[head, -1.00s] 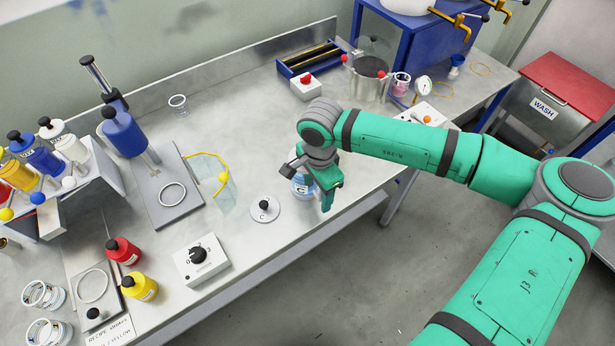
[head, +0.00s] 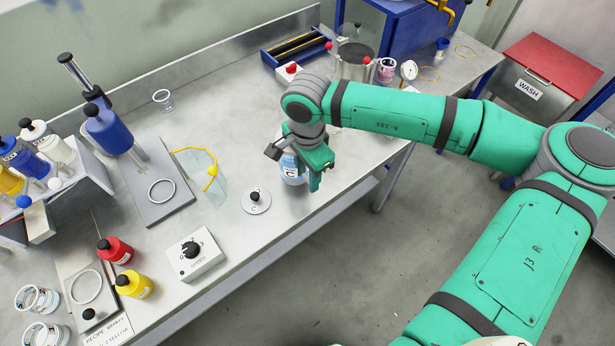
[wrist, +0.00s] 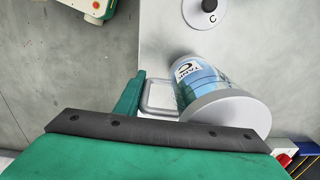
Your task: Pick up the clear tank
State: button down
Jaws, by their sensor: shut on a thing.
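The clear tank (head: 291,172) is a see-through cylinder with bluish contents and a white label with a C. It is near the table's front edge, partly hidden by my gripper (head: 305,170). My gripper is shut on it from the front right side. In the wrist view the tank (wrist: 203,82) looks tilted, its label partly readable, with a pale grey round end towards the camera. A green finger (wrist: 128,97) of my gripper shows beside a pale block against the tank. Whether the tank's base is clear of the table is hard to see.
A grey disc with a black knob and a C (head: 256,201) lies left of the tank. A yellow-framed clear visor (head: 208,170) and a white dial box (head: 195,255) are further left. The front edge and floor are close.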

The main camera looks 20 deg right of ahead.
jog(key=s+a+r, duration=0.4)
jog(key=s+r, duration=0.5)
jog(key=s, duration=0.3)
jog(key=shift+s+a, duration=0.15)
jog(key=shift+a, duration=0.15)
jog(key=c, duration=2.1)
grip_release()
jog(key=shift+c, duration=0.9)
